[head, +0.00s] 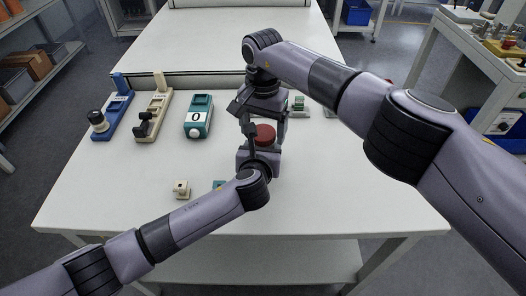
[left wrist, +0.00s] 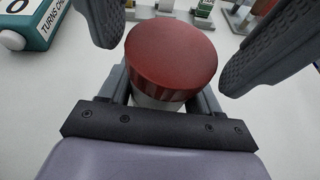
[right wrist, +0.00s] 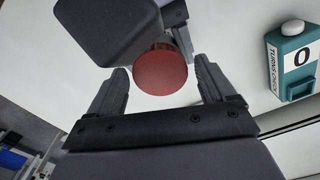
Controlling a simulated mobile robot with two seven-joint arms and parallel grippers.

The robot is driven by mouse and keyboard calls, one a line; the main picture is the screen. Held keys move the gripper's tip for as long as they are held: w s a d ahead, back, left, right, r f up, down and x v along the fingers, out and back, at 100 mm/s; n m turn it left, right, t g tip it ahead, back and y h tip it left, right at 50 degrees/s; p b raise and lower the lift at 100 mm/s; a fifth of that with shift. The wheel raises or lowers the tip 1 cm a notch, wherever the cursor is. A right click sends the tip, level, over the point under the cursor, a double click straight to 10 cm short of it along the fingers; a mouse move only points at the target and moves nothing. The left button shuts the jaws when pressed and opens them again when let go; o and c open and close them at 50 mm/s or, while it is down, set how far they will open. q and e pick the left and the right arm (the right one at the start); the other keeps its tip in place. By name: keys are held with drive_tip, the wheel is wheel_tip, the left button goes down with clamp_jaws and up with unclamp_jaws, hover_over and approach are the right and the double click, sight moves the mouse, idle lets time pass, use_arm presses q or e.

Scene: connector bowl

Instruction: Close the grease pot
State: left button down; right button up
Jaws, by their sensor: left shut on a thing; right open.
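The grease pot's red lid (head: 264,133) sits above the pale pot body (left wrist: 158,102); I cannot tell whether it is threaded on. My left gripper (left wrist: 165,95) is shut on the pot body, under the lid. My right gripper (right wrist: 163,80) is open, its fingers apart on either side of the lid in the right wrist view (right wrist: 162,72), with gaps between them and it. In the head view the right gripper's fingers are partly hidden behind its own arm.
A teal turns counter (head: 198,117) reading 0 stands left of the grippers. A blue fixture (head: 112,115) and a beige fixture (head: 153,115) stand farther left. A small cream block (head: 181,188) lies near the left forearm. The table's right front is clear.

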drive_tip(key=c, duration=1.1)
drive_tip(key=m, duration=0.3)
drive_tip(key=shift+m, duration=0.3)
drive_tip(key=shift+c, duration=0.2)
drive_tip(key=o, duration=1.2)
drive_tip(key=shift+c, duration=0.2)
